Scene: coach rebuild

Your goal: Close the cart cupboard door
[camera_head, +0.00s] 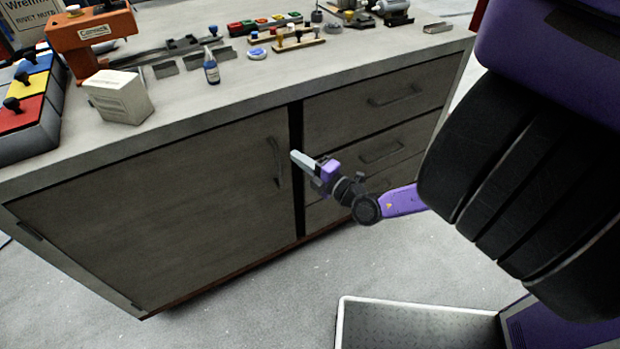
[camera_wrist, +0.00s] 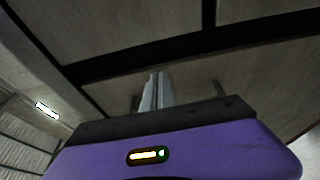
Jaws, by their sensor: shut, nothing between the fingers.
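The cart cupboard door (camera_head: 160,215) is the wide grey-brown panel on the cart's left half in the head view. It looks flush or nearly flush with the cart front; a dark gap runs along its right edge, and I cannot tell if it is fully closed. Its handle (camera_head: 277,162) is a vertical bar near that edge. My gripper (camera_head: 293,155) is shut and empty, just right of the handle, in front of the dark gap. I cannot tell whether it touches anything. In the wrist view the shut fingers (camera_wrist: 155,92) point toward grey-brown panels and a dark gap.
Several drawers (camera_head: 375,110) with bar handles fill the cart's right half. Grey floor (camera_head: 270,300) lies open in front.

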